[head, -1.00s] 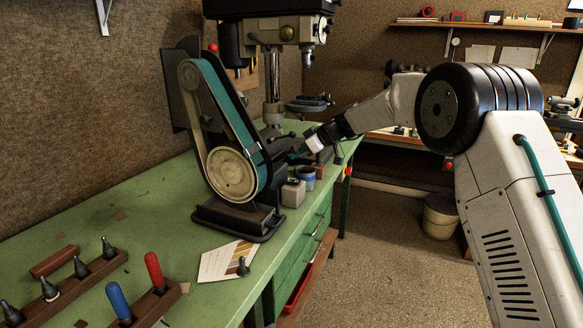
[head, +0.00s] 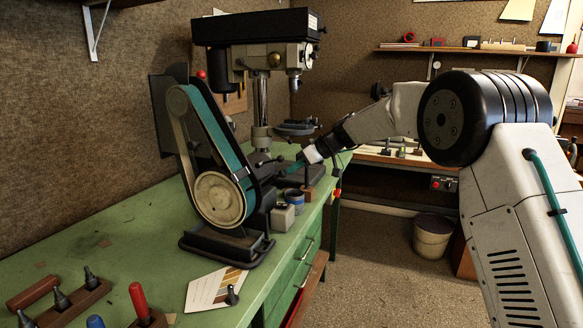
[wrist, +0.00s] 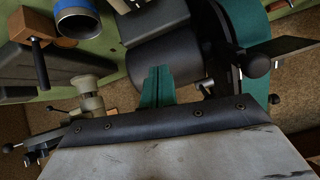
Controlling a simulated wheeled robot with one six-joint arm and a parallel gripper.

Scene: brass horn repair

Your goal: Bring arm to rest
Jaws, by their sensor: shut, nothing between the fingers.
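My arm (head: 370,122) reaches from the right over the green bench. My gripper (head: 296,166) is behind and right of the belt sander (head: 222,200), close to it. In the wrist view, its teal fingers (wrist: 157,86) are together with nothing between them. They point at the dark rounded housing of the sander (wrist: 165,55); whether they touch it I cannot tell.
The drill press (head: 262,90) stands behind the gripper. A grey block (head: 283,217) and a blue-rimmed tin (head: 294,198) are below it. The tin also shows in the wrist view (wrist: 77,22).

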